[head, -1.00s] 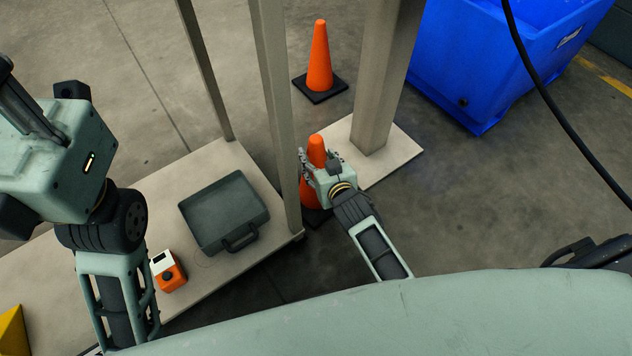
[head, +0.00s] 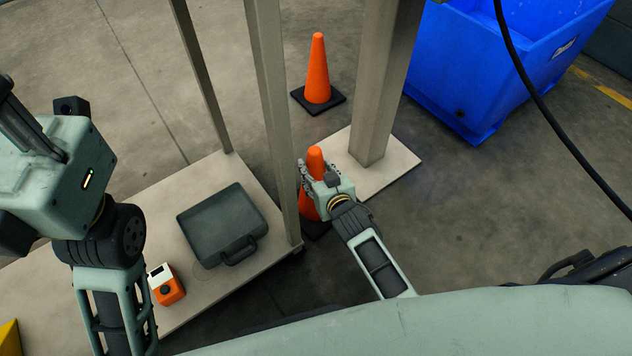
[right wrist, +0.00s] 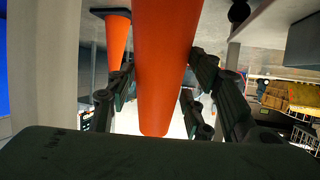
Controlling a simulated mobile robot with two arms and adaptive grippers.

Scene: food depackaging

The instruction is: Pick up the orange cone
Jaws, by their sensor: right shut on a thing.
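An orange cone (head: 314,158) with a dark base stands on the floor, close beside a grey post. My right gripper (head: 316,182) is shut on this near cone at its upper part. In the right wrist view the cone (right wrist: 163,60) runs between the dark fingers (right wrist: 163,95), and its narrow tip shows. A second orange cone (head: 318,75) on a black base stands farther back on the floor, and it also shows in the right wrist view (right wrist: 118,42). Only the left arm shows at the left; its gripper's fingers are not in view.
A pale platform (head: 185,315) at left holds a dark grey case (head: 222,225) and an orange-white device (head: 166,285). Grey posts (head: 272,110) and a thick pillar (head: 380,100) on a pale plate (head: 400,165) flank the near cone. A blue bin (head: 470,75) stands behind right.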

